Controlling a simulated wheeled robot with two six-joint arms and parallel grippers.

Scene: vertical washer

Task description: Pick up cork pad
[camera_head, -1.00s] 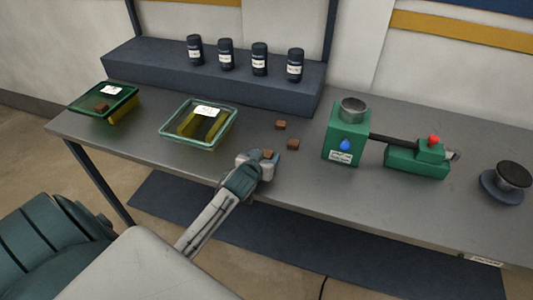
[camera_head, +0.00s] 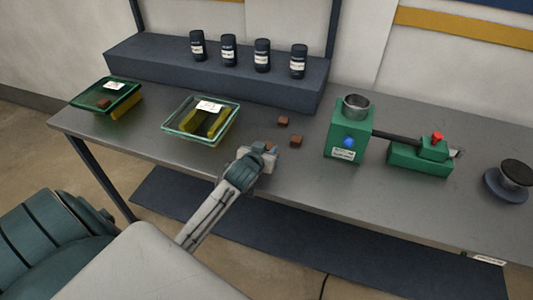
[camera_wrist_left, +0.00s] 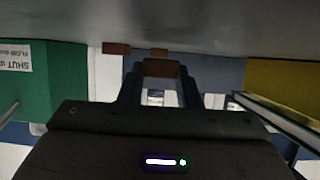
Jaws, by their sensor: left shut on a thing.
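A small brown cork pad (camera_wrist_left: 160,68) sits between the fingers of my left gripper (camera_wrist_left: 160,82) in the left wrist view. My left gripper (camera_head: 266,150) is shut on this pad, near the front of the grey table in the head view. Fingers hide most of the pad there. Two more brown cork pads lie loose on the table just beyond the gripper, one farther back (camera_head: 283,121) and one nearer (camera_head: 296,141). My right gripper is not in view.
A green machine with a metal cup (camera_head: 343,140) stands right. Several dark jars (camera_head: 228,50) line the rear shelf.

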